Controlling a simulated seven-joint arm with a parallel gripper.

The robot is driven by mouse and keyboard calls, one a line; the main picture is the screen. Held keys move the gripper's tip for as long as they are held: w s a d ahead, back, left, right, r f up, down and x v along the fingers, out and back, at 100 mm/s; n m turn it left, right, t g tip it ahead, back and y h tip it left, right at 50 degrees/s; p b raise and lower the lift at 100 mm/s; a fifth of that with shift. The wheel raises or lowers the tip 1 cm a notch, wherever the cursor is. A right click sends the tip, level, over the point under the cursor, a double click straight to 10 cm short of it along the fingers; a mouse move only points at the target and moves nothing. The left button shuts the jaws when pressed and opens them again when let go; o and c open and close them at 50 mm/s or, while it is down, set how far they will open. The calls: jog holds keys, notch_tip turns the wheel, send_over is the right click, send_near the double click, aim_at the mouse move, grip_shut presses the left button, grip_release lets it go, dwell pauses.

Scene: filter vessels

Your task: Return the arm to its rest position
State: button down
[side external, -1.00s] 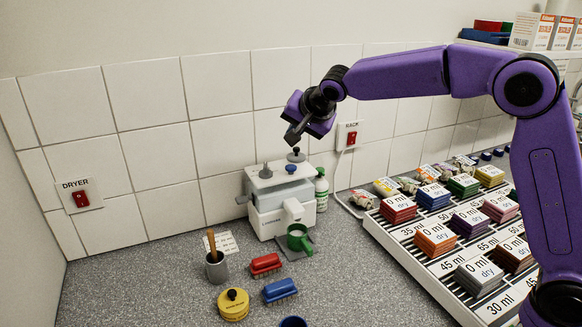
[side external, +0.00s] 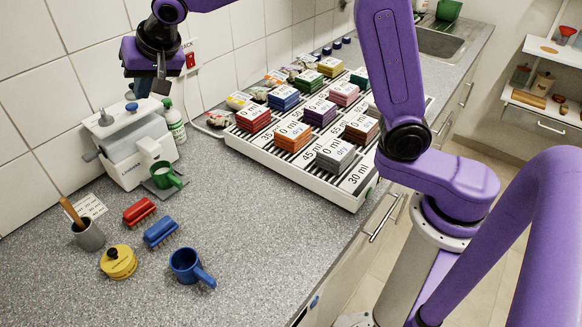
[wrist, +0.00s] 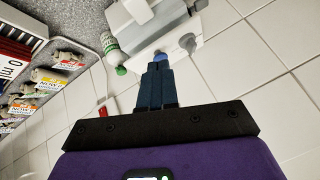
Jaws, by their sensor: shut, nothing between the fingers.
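My gripper (side external: 160,84) is at the upper left of the side external view, in the air above and a little right of the white machine (side external: 130,150). Its dark fingers are together with nothing between them. In the wrist view the closed fingers (wrist: 157,78) point toward the machine's blue knob (wrist: 160,57), and I cannot tell the gap from this view. My purple arm reaches across the top of the side external view, partly cut off by the picture's edge.
A green mug (side external: 163,175) stands at the machine. A rack (side external: 290,165) of coloured blocks lies right. A bottle (side external: 175,125) stands beside the machine.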

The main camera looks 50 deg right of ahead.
jog(key=s+d+f+n+g, duration=0.2)
jog(key=s+d+n, duration=0.3)
jog(key=s, duration=0.8)
jog(key=s+d+f+n+g, duration=0.2)
jog(key=s+d+f+n, duration=0.2)
jog(key=s, duration=0.9)
jog(key=s+d+f+n+g+h, duration=0.1)
jog(key=s+d+f+n+g, duration=0.2)
jog(key=s+d+n, duration=0.4)
jog(key=s+d, duration=0.2)
jog(key=s, duration=0.4)
jog(key=shift+s+d+f, duration=0.15)
jog(key=shift+s+f, duration=0.1)
